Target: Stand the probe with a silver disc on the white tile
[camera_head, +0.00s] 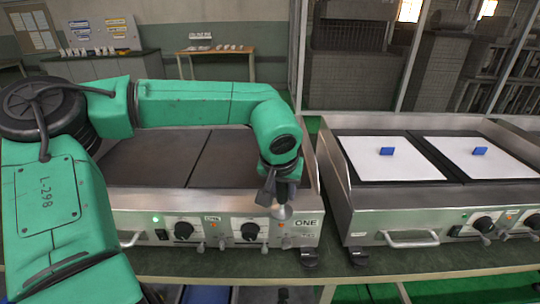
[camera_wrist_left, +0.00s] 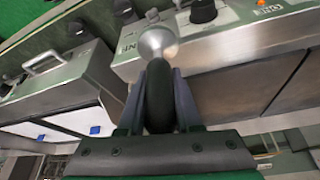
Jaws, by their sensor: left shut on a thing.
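My left gripper (camera_head: 280,190) is shut on the black handle of a probe, in front of the left hot plate's right end. The probe's silver disc (camera_head: 282,212) points down below the fingers, held in the air. In the left wrist view the two fingers clasp the black handle (camera_wrist_left: 160,95), and the silver disc (camera_wrist_left: 158,42) shows past their tips. Two flat white squares lie on the right hot plate, a left one (camera_head: 375,172) and a right one (camera_head: 500,168). Each bears a small blue block (camera_head: 387,151) (camera_head: 480,151). My right gripper is not in view.
The left hot plate (camera_head: 160,160) has bare dark surfaces and a front panel with knobs. The right hot plate's metal rim (camera_head: 345,190) stands up around its top. A gap separates the two units. Free white surface surrounds each blue block.

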